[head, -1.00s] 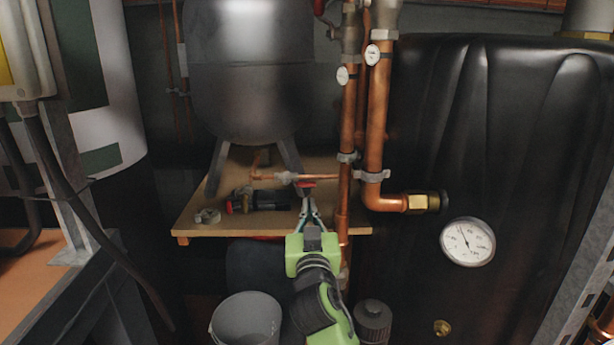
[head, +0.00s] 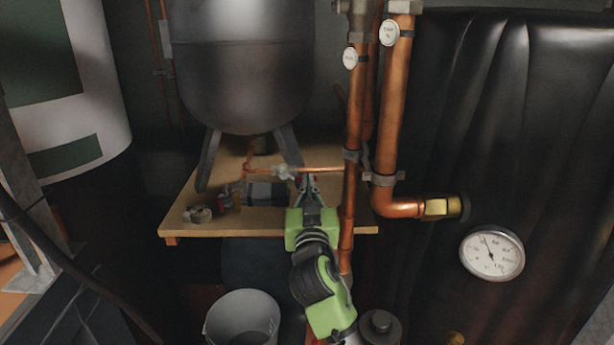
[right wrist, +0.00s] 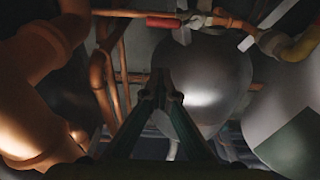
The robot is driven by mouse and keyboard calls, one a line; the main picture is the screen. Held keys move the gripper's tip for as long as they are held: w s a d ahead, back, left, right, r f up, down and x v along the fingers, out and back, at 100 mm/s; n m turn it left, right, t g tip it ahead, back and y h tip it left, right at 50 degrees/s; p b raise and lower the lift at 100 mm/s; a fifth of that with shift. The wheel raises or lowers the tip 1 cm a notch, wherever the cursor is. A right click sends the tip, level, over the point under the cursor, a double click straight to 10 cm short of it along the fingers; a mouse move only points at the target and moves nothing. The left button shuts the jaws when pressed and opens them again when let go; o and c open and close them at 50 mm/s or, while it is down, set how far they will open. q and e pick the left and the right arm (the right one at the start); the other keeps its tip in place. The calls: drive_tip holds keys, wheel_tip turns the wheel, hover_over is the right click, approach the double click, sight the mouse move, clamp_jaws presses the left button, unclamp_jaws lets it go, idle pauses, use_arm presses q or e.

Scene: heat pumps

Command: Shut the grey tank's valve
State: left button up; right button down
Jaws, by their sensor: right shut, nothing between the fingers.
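The grey tank (head: 243,75) stands on legs on a wooden shelf, and its rounded underside fills the middle of the right wrist view (right wrist: 208,85). A thin copper pipe runs below it with a metal valve (head: 286,172). In the right wrist view the valve body (right wrist: 198,20) shows at the top, with a red handle (right wrist: 165,22) lying roughly along the pipe. My right gripper (head: 305,181) is shut and empty, its tips at the pipe just right of the valve body. The right wrist view shows its fingertips (right wrist: 160,88) together. I cannot tell whether they touch the handle. My left gripper is out of view.
Thick vertical copper pipes (head: 393,110) stand close to the right of my gripper. The wooden shelf (head: 190,221) holds small fittings (head: 198,213). A grey bucket (head: 243,318) stands below.

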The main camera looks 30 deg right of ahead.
drive_tip(key=r+p, duration=0.2)
drive_tip(key=p, duration=0.1)
hover_over(298, 178)
drive_tip(key=s+d, duration=0.2)
drive_tip(key=f, duration=0.3)
drive_tip(key=a+f, duration=0.1)
drive_tip(key=shift+s+f, duration=0.3)
drive_tip(key=shift+f, duration=0.05)
drive_tip(key=shift+d, duration=0.1)
